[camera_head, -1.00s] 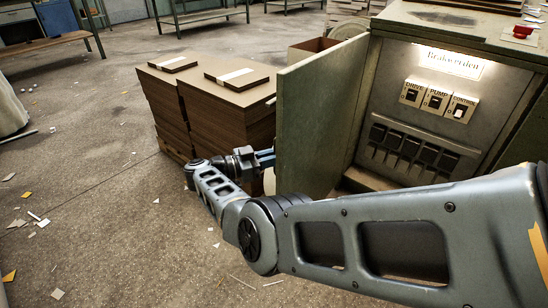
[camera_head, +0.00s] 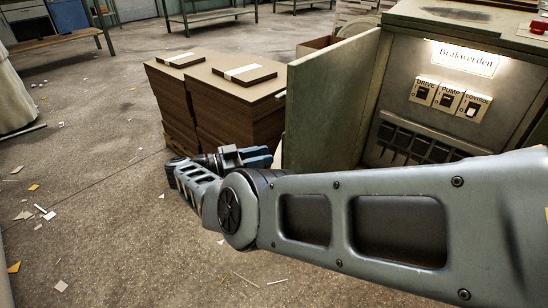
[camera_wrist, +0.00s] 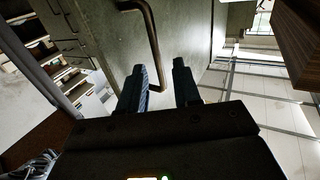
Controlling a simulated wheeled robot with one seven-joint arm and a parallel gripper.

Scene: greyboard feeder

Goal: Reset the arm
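My gripper (camera_head: 262,157) is at the end of my arm, in front of the board stacks and just left of the green cabinet door (camera_head: 330,105). In the wrist view its two dark fingers (camera_wrist: 161,75) stand apart, with nothing seen gripped. The door stands open, and its curved metal handle (camera_wrist: 153,45) shows in the wrist view, lined up with the gap between the fingers. I cannot tell how far beyond the fingertips it is.
The cabinet has a lit sign (camera_head: 463,58) and DRIVE, PUMP and CONTROL switches (camera_head: 448,98). Stacks of brown board (camera_head: 235,110) stand behind my gripper. They also show at upper right in the wrist view (camera_wrist: 300,40). Open floor (camera_head: 90,190) with scraps lies to the left.

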